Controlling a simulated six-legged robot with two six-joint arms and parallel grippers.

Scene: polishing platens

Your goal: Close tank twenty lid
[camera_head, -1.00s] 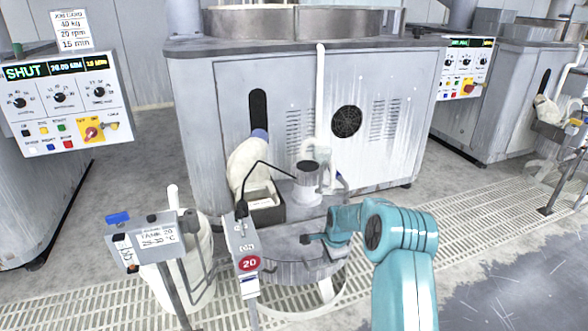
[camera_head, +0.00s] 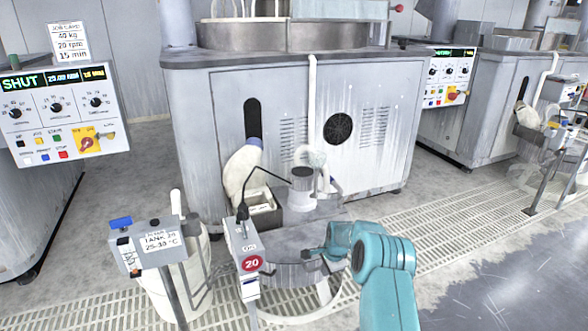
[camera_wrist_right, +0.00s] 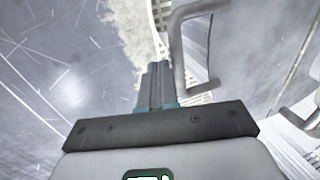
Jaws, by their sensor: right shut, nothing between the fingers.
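Tank twenty (camera_head: 290,274) is a low round grey tank with a red "20" tag (camera_head: 251,263) on the box at its front left. A flat grey surface, seemingly its lid (camera_head: 290,238), lies across the top; I cannot tell whether it is fully seated. My right gripper (camera_head: 307,254) is shut and empty at the tank's near right rim. In the right wrist view the shut fingers (camera_wrist_right: 157,75) point beside a bent grey handle (camera_wrist_right: 185,45), which is not between them. My left gripper is out of view.
A pump (camera_head: 301,190) with hoses and an open dark tray (camera_head: 262,216) stand behind the tank. A large polishing machine (camera_head: 220,130) is behind.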

